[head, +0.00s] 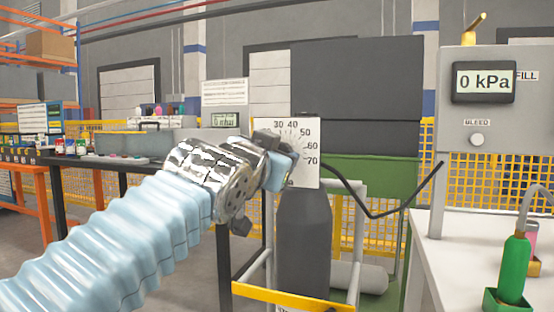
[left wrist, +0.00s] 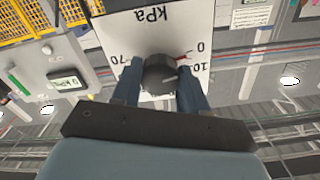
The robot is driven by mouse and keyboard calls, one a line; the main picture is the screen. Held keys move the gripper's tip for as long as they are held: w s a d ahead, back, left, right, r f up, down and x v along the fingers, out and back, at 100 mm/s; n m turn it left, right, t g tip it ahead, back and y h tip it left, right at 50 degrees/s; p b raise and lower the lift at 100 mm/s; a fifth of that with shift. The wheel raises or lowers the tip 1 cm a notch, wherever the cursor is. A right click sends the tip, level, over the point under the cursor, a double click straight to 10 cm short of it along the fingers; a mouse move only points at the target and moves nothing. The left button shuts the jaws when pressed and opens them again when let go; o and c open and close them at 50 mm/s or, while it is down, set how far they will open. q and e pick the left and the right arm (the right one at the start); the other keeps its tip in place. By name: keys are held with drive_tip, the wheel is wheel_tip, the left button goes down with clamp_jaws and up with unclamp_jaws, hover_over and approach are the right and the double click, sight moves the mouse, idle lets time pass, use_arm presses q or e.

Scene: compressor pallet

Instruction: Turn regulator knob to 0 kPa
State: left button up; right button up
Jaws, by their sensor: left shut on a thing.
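The regulator's white dial plate (head: 309,172) stands above a dark grey cylinder in the head view, with 30 to 70 readable. In the left wrist view the plate (left wrist: 150,22) is upside down, with kPa, 0, 10 and 70 showing. The dark round knob (left wrist: 158,73) sits in its middle. A pale line on the knob points roughly toward the 10 side; a red mark lies near 0. My left gripper (left wrist: 160,84) is shut on the knob, one blue finger each side. In the head view my left gripper (head: 282,168) hides the knob. My right gripper is out of view.
A grey panel (head: 455,190) at right has a display (head: 484,82) reading 0 kPa and a bleed button (head: 477,140). A black hose (head: 372,214) runs between plate and panel. A green bottle (head: 514,268) stands on the white bench (head: 455,285). A yellow bar (head: 290,296) crosses below.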

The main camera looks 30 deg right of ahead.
use_arm(q)
drive_tip(key=shift+f+n, duration=0.2)
drive_tip(key=shift+n, duration=0.3)
drive_tip(key=o, duration=1.1)
drive_tip(key=shift+r, duration=0.1)
drive_tip(key=shift+c, duration=0.2)
drive_tip(key=shift+a, duration=0.1)
drive_tip(key=b+v, duration=0.4)
drive_tip(key=v, duration=0.9)
drive_tip(key=shift+s+a, duration=0.25)
